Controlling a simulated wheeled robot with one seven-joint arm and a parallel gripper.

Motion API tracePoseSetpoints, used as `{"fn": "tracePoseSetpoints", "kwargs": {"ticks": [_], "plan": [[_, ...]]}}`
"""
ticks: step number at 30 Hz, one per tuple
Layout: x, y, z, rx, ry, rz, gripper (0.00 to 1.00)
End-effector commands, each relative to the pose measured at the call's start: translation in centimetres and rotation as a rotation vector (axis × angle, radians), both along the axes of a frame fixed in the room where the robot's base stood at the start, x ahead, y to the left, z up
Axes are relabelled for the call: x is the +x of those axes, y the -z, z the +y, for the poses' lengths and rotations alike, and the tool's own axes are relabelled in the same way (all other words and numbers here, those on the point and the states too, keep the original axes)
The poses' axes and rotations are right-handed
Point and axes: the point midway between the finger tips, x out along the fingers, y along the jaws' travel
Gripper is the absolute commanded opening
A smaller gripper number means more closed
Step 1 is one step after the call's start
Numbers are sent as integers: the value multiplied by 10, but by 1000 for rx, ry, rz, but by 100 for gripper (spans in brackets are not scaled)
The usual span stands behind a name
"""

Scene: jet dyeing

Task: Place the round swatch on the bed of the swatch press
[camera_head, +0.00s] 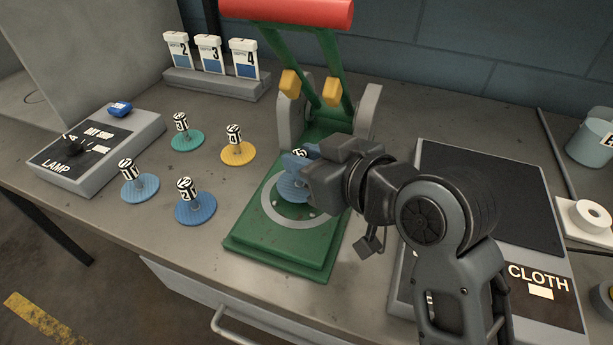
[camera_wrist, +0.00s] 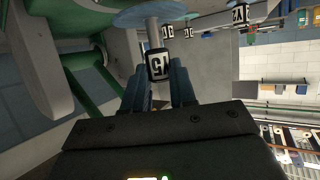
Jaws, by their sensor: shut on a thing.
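A blue round swatch (camera_head: 291,187) with a labelled handle is in my gripper (camera_head: 303,160), over the green bed (camera_head: 255,238) of the swatch press. In the wrist view the swatch disc (camera_wrist: 155,14) shows at the top, and my gripper's fingers (camera_wrist: 158,85) are shut on its handle (camera_wrist: 159,64), whose label seems to read 15. The bed carries a pale ring (camera_head: 268,212), and the swatch overlaps its far part in the head view. I cannot tell whether the disc touches the bed. The press's red handle bar (camera_head: 290,12) is raised behind.
Several other swatches, teal (camera_head: 187,140), yellow (camera_head: 238,153) and blue (camera_head: 195,208), stand left of the press. A lamp box (camera_head: 95,150) is at the left and a card rack (camera_head: 215,82) behind. A dark cloth pad (camera_head: 490,195) lies right of the press.

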Motion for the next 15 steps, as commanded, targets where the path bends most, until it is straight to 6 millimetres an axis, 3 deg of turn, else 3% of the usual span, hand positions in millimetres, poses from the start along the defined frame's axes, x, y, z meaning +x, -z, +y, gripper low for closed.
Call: {"fn": "tracePoseSetpoints", "kwargs": {"ticks": [1, 3, 15], "plan": [[0, 13, 0, 1, 0, -1, 0], [0, 20, 0, 1, 0, -1, 0], [0, 21, 0, 0, 0, 0, 0]]}}
